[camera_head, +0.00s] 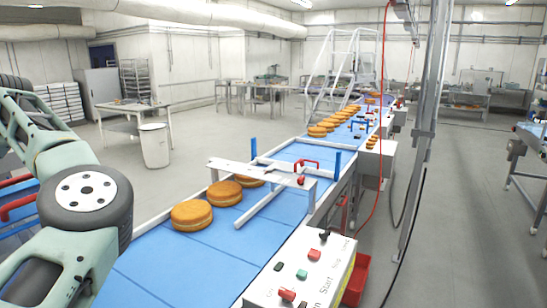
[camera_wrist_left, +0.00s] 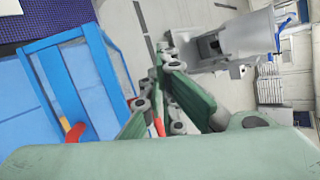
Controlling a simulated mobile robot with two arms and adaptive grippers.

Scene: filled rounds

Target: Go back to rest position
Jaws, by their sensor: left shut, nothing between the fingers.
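My left arm (camera_head: 85,200) comes in from the left in the head view, over the near left side of the blue conveyor (camera_head: 165,270). Its gripper cannot be made out there. In the left wrist view, my left gripper (camera_wrist_left: 162,65) has its green fingers closed together with nothing between them. Golden-brown filled rounds lie on the conveyor: a near one (camera_head: 191,215), one behind it (camera_head: 224,193) and a third (camera_head: 249,181) partly hidden by the white crossbar (camera_head: 255,172). My right gripper is in neither view.
A control box (camera_head: 305,270) with buttons stands at the conveyor's right edge, with a red bin (camera_head: 356,280) beside it. A metal post (camera_head: 430,120) rises on the right. A white barrel (camera_head: 154,146) and a table (camera_head: 130,107) stand left.

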